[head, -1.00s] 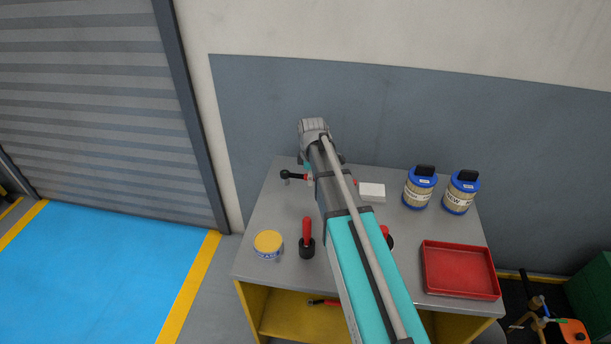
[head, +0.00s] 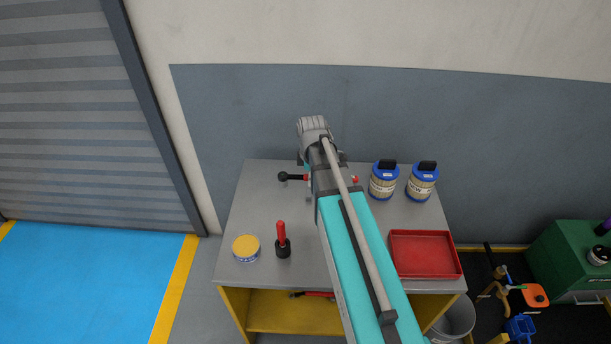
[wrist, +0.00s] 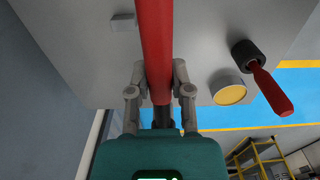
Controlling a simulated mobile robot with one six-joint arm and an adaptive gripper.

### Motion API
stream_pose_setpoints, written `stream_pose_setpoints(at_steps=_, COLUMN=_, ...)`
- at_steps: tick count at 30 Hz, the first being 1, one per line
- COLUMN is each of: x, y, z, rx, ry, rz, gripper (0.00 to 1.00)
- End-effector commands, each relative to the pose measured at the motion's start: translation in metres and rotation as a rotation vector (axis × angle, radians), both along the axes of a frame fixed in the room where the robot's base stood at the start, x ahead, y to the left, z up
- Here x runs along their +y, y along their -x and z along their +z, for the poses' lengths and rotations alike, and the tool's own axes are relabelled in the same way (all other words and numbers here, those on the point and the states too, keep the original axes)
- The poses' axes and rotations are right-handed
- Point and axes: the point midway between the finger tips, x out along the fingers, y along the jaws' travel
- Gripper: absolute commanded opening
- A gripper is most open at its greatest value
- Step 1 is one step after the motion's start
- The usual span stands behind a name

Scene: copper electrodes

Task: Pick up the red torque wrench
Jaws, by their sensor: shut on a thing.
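The red torque wrench (wrist: 155,45) runs up the middle of the wrist view, its black part (wrist: 163,118) lying between the finger bases. My gripper (wrist: 159,85) is shut on it, with a finger at each side. In the head view, my arm hides the gripper and the wrench's middle. The wrench's black end (head: 283,177) sticks out left of the arm, and a small red part (head: 355,180) shows to the right. The wrench appears to be held above the tabletop; the exact gap cannot be told.
The grey table (head: 250,205) holds a yellow-lidded tin (head: 246,249), a red-handled black tool (head: 282,240), two blue-lidded jars (head: 383,180) (head: 421,181) and a red tray (head: 424,254). A red item (head: 317,294) lies on the yellow shelf. A grey bucket (head: 455,318) stands at right.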

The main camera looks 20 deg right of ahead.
Motion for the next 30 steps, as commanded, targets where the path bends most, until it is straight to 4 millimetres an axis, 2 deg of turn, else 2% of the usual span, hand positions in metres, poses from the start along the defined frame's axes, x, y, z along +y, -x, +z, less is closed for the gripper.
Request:
stream_pose_setpoints(at_steps=15, x=0.0001, y=0.0002, z=0.0002, rx=0.0, ry=0.0, rz=0.001, gripper=0.0)
stream_pose_setpoints(at_steps=16, x=0.0001, y=0.0002, z=0.0002, rx=0.0, ry=0.0, rz=0.001, gripper=0.25)
stream_pose_setpoints(at_steps=20, x=0.0002, y=0.0002, z=0.0002, rx=0.0, ry=0.0, rz=0.001, gripper=0.01)
stream_pose_setpoints(at_steps=25, x=0.0002, y=0.0002, z=0.0002, rx=0.0, ry=0.0, rz=0.001, gripper=0.0)
stream_pose_setpoints(at_steps=26, x=0.0002, y=0.0002, z=0.0002, rx=0.0, ry=0.0, rz=0.001, gripper=0.26)
stream_pose_setpoints(at_steps=30, x=0.0003, y=0.0002, z=0.0002, rx=0.0, ry=0.0, rz=0.001, gripper=0.0)
